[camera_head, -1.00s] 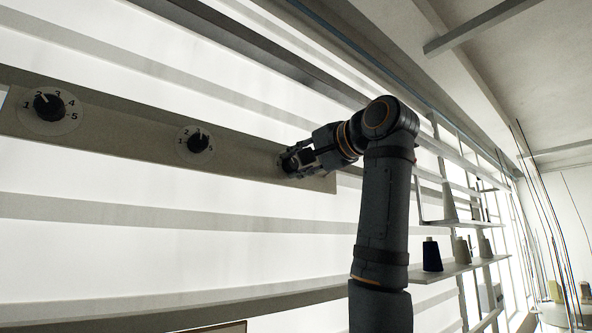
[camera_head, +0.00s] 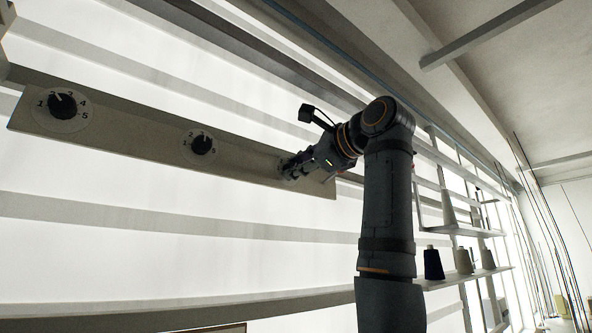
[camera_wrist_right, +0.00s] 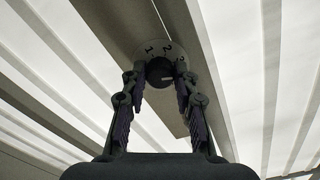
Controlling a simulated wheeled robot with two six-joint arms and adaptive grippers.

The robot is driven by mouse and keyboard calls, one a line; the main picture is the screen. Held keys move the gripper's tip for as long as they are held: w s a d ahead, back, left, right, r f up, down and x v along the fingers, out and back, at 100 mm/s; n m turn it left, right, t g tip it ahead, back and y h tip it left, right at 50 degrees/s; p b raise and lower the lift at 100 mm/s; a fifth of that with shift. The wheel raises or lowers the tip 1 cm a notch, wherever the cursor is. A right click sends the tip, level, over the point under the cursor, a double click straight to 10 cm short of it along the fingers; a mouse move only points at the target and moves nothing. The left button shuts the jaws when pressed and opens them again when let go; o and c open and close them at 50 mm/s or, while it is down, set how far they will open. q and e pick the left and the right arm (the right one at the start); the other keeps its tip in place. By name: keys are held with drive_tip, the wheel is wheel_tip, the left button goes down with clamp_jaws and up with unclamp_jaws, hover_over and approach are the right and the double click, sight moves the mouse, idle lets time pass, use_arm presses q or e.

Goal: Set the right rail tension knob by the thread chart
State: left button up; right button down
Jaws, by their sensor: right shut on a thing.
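My right gripper (camera_head: 286,170) is at the rightmost black knob on the grey rail (camera_head: 110,130), near the rail's right end. In the right wrist view its two fingers are shut on the sides of this black knob (camera_wrist_right: 159,72). Behind the knob is a pale round dial with 1, 2 and 3 showing; the fingers hide the rest. A light mark on the knob's face points roughly right in that view. Two more black knobs, a left one (camera_head: 63,106) and a middle one (camera_head: 201,144), sit on numbered dials. I see no readable thread chart. My left gripper is not in view.
Shelves at the right hold thread cones, a dark one (camera_head: 432,263) and a beige one (camera_head: 463,260) among them. White slatted panels lie behind the rail. A brown edge (camera_head: 215,328) shows at the bottom.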

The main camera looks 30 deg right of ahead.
drive_tip(key=m, duration=0.2)
drive_tip(key=m+b, duration=0.1)
drive_tip(key=m, duration=0.1)
drive_tip(key=shift+w+f+m, duration=0.1)
drive_tip(key=shift+f+m, duration=0.1)
drive_tip(key=shift+m, duration=0.1)
idle(0.4)
drive_tip(key=c, duration=1.3)
unclamp_jaws()
drive_tip(key=shift+c, duration=0.2)
drive_tip(key=o, duration=0.3)
drive_tip(key=shift+d+r, duration=0.1)
drive_tip(key=s, duration=0.8)
drive_tip(key=s+d, duration=0.1)
drive_tip(key=s, duration=0.3)
drive_tip(key=shift+s+r, duration=0.1)
drive_tip(key=shift+s, duration=0.05)
